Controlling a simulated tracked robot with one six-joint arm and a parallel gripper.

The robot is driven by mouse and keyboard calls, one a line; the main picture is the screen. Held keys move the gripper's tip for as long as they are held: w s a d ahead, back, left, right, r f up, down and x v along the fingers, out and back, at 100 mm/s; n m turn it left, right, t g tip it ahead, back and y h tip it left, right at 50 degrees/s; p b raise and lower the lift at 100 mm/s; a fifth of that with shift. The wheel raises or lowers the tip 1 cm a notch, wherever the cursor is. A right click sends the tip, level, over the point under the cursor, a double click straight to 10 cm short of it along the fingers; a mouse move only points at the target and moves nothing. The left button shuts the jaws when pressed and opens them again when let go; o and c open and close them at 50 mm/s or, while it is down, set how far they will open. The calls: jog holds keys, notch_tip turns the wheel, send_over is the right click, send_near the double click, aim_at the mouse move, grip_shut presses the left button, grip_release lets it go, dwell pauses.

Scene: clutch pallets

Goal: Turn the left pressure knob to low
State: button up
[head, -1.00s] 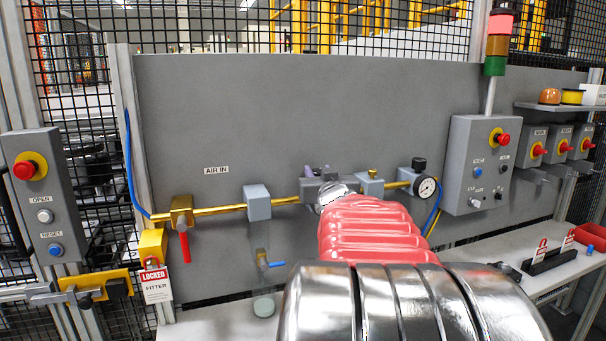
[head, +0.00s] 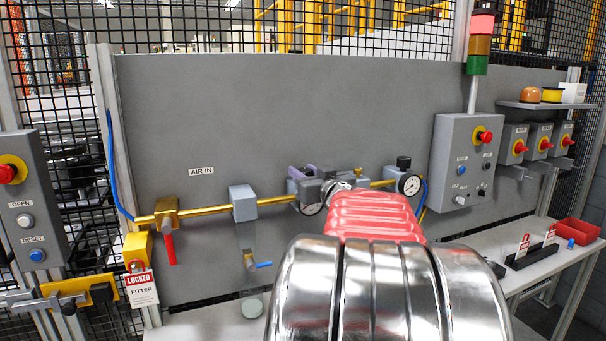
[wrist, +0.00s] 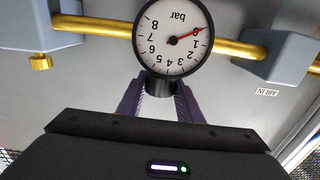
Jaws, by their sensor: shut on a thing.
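The left pressure knob (wrist: 166,82) is black and joins the white bar gauge (wrist: 172,38), which appears upside down in the wrist view. My gripper (wrist: 160,92) has its purple fingers on both sides of the knob and is shut on it. The gauge's red needle points at about 0. In the head view, my gripper (head: 304,172) is at the left regulator, whose gauge (head: 311,208) shows partly below it. My arm hides part of that regulator, and the knob's setting marks cannot be seen.
A brass pipe (head: 270,201) runs along the grey panel (head: 250,110). To the right are a second gauge (head: 409,184) and black knob (head: 403,162). A red-handled valve (head: 168,238) is at left. A control box (head: 464,150) stands farther right.

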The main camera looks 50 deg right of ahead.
jog(key=shift+n+t+y, duration=0.3)
jog(key=shift+n+y, duration=0.1)
jog(key=shift+y, duration=0.2)
jog(key=shift+n+t+y, duration=0.6)
jog(key=shift+n+y, duration=0.7)
jog(key=shift+y, duration=0.6)
jog(key=shift+n+y, duration=0.8)
jog(key=shift+y, duration=0.5)
jog(key=shift+r, duration=0.1)
jog(key=o, duration=1)
jog(key=shift+o, duration=0.2)
